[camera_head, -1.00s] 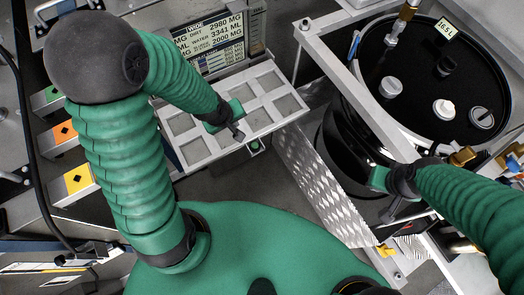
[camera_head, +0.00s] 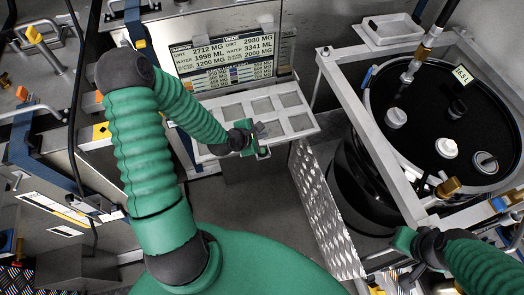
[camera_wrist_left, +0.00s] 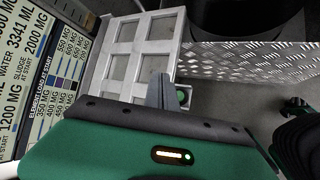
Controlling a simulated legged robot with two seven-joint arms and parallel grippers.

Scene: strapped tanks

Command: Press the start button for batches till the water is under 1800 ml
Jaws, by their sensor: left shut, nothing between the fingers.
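The display panel (camera_head: 225,62) stands behind the tray and shows two columns. Its left column reads 2712 MG, water 1998 ML and 1200 MG; the right reads dirt 2980 MG, water 3341 ML and 2000 MG. A green button (camera_head: 264,152) in a pale housing sits at the tray's near edge; it also shows in the left wrist view (camera_wrist_left: 183,97), partly behind the fingers. My left gripper (camera_head: 259,129) is shut and empty, close to the button; I cannot tell whether it touches. My right gripper (camera_head: 414,273) is low at the right, its fingers unclear.
The compartmented tray (camera_head: 314,122) lies in front of the panel. A black tank (camera_head: 440,110) marked 16.5 L stands in a metal frame (camera_head: 365,120) at the right. Coloured switches and blue-grey frames fill the left.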

